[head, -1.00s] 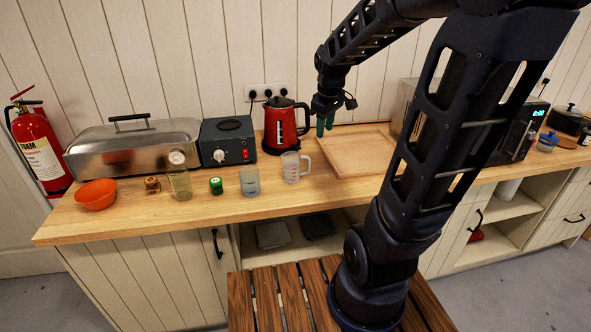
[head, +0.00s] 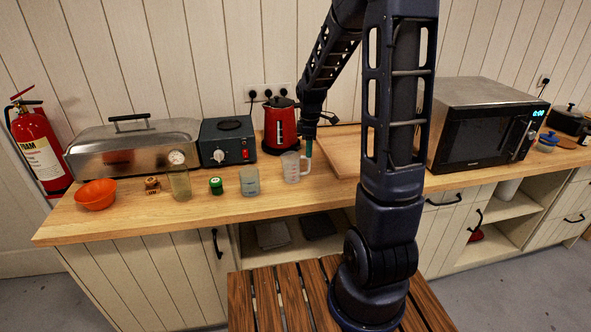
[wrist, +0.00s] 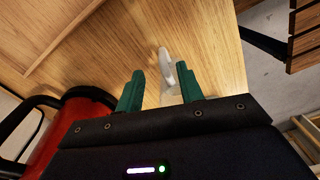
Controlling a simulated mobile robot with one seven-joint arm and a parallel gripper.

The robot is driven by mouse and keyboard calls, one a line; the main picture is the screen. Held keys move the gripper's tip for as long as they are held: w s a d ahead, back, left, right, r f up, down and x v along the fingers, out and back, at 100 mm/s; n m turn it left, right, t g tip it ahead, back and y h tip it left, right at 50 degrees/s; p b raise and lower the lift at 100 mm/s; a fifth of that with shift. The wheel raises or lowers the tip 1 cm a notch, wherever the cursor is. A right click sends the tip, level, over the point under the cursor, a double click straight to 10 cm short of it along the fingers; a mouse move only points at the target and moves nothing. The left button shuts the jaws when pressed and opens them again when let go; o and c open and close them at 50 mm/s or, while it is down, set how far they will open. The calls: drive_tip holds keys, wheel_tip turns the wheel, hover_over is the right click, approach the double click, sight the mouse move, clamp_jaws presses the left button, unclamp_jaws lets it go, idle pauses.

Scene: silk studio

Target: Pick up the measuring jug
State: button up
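The measuring jug (head: 291,168) is a clear, pale jug with a handle on its right side. It stands upright on the wooden counter in front of the red kettle. My gripper (head: 308,152) points down at the handle side of the jug. In the wrist view, the green fingers of my gripper (wrist: 160,82) are apart, and the jug's pale handle (wrist: 166,62) shows in the gap between them. I cannot tell whether a finger touches it. Most of the jug's body is hidden by my gripper in the wrist view.
The red kettle (head: 280,128) stands close behind the jug. A frosted cup (head: 249,181) is to its left, with a green-lidded jar (head: 216,186) beyond. A wooden board (head: 338,158) lies to the right. The counter's front edge is near; bare wood lies before the jug.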

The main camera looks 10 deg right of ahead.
sight(309, 170)
drive_tip(key=shift+s+a+f, duration=0.1)
drive_tip(key=shift+f, duration=1.85)
drive_tip(key=shift+s+f, duration=0.1)
drive_tip(key=shift+f, duration=1.8)
clamp_jaws()
